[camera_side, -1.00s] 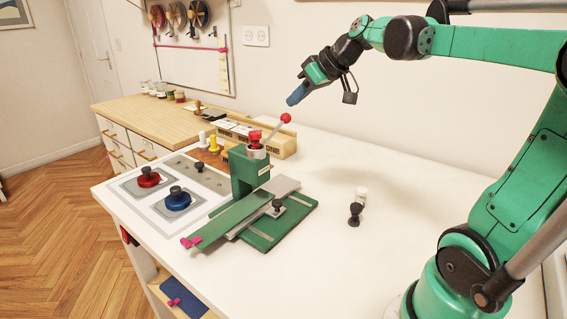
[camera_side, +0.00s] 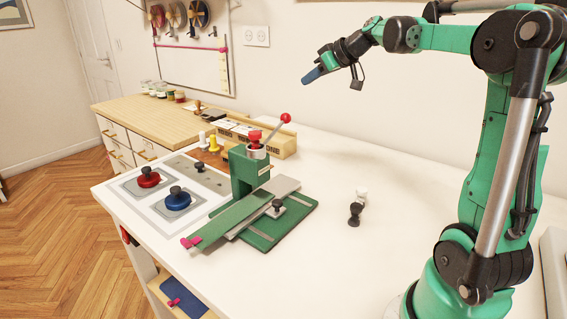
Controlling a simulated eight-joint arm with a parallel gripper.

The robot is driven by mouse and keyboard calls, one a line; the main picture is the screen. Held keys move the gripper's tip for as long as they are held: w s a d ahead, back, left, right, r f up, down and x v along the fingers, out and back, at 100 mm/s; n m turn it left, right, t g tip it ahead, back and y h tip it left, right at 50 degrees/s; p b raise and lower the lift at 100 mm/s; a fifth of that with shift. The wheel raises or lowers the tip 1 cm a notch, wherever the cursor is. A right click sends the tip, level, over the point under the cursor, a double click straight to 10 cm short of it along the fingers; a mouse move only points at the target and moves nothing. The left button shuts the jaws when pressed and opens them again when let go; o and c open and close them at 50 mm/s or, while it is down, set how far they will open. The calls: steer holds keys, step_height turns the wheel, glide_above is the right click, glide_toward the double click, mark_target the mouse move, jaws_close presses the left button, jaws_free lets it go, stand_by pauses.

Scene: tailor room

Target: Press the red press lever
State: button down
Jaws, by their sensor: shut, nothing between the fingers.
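The press lever (camera_side: 277,131) is a grey rod with a red ball knob (camera_side: 286,118) at its tip. It slants up to the right from the top of the green press (camera_side: 246,170), which stands on the white table. A red part (camera_side: 254,136) sits on top of the press beside the lever's foot. My gripper (camera_side: 309,78), with blue fingers, is shut and empty. It is in the air above the red knob and a little to its right in the picture, apart from it, pointing down to the left.
Small black and white pieces (camera_side: 356,213) stand on the right. The table's right part (camera_side: 340,265) is mostly clear.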

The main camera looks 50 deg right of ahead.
mark_target(274, 132)
steer(key=w+f, duration=0.5)
steer(key=f, duration=0.2)
steer(key=shift+w+d+f, duration=0.15)
steer(key=shift+w+f, duration=0.25)
step_height(274, 132, down, 6)
steer(key=d+m+y, duration=0.2)
steer(key=d+y, duration=0.1)
steer(key=shift+r+m+y, duration=0.25)
steer(key=shift+m+y, duration=0.05)
steer(key=shift+y, duration=0.1)
